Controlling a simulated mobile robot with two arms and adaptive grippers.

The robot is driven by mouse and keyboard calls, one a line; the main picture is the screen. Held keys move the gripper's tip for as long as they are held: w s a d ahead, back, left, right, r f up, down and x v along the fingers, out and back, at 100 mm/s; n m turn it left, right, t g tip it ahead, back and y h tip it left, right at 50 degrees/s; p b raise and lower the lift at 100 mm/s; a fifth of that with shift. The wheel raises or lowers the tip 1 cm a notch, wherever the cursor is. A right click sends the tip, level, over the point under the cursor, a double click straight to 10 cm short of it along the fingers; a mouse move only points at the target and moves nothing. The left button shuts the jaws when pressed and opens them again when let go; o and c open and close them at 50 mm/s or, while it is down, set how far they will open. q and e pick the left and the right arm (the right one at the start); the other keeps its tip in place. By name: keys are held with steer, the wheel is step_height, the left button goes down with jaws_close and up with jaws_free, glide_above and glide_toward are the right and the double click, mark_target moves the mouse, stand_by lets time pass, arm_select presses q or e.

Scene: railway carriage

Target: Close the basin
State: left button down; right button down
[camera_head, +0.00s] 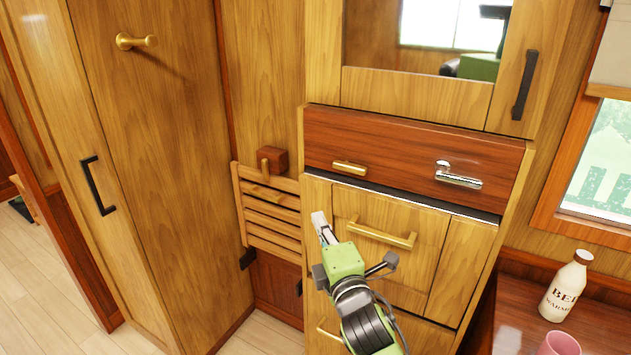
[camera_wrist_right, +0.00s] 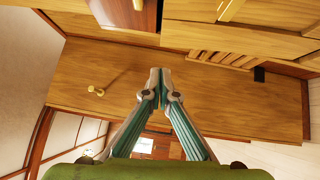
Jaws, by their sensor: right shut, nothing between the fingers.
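The basin front (camera_head: 410,158) is a dark red-brown wood panel in the cabinet, with a small brass pull (camera_head: 350,168) and a chrome lever handle (camera_head: 459,176). A thin metallic strip runs along its lower edge. It looks nearly upright; I cannot tell how far it stands out. Part of it also shows at the top of the right wrist view (camera_wrist_right: 110,12). My right gripper (camera_head: 318,217) is shut and empty, below the basin front's left part and in front of the lighter cabinet fronts. It also shows in the right wrist view (camera_wrist_right: 160,72). My left gripper is out of view.
A long brass handle (camera_head: 375,233) sits just right of my right gripper. A slatted folding panel (camera_head: 268,218) is on the wall to the left. A bottle (camera_head: 567,285) and pink cup (camera_head: 560,344) stand on the side table. Floor at lower left is clear.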

mark_target(323, 183)
steer(key=p+x, duration=0.1)
steer(key=x, duration=0.2)
steer(key=d+p+x, duration=0.1)
steer(key=x, duration=0.3)
steer(key=d+p+x, duration=0.1)
steer(key=x, duration=0.3)
steer(key=shift+w+d+r, duration=0.1)
steer(key=shift+w, duration=0.1)
steer(key=shift+w+d, duration=0.2)
steer(key=shift+w, duration=0.1)
steer(key=shift+w+d+r+g+p, duration=0.3)
steer(key=shift+w+d+r+p, duration=0.3)
steer(key=shift+p, duration=0.4)
steer(key=shift+w+m, duration=0.3)
steer(key=shift+f, duration=0.1)
steer(key=shift+f, duration=0.1)
